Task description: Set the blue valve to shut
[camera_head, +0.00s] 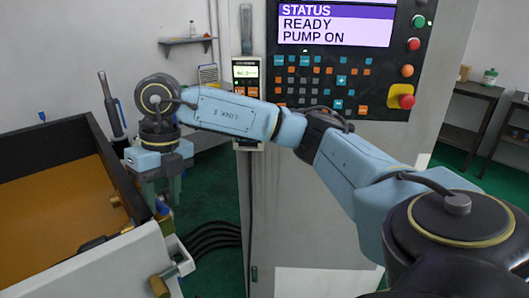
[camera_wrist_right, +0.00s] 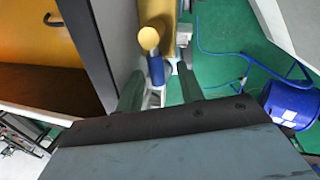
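A blue handle, which looks like the blue valve (camera_wrist_right: 156,70), shows in the right wrist view beside a round brass end. A small patch of blue (camera_head: 162,208) shows just below my right gripper in the head view, at the edge of the tan-floored tank. My right gripper (camera_head: 161,196) points down there. In the wrist view its two fingers (camera_wrist_right: 160,78) are apart, with the blue handle showing between them. I cannot tell whether they touch it. The valve's body is mostly hidden in the head view. My left gripper is not in view.
A machine panel (camera_head: 337,72) reads "READY, PUMP ON" behind my right arm. The tank (camera_head: 60,200) fills the left, with a brass fitting (camera_head: 160,286) at its front. Black hoses (camera_head: 213,238) run beside it. A blue bucket (camera_wrist_right: 290,105) and blue hose lie on the green floor.

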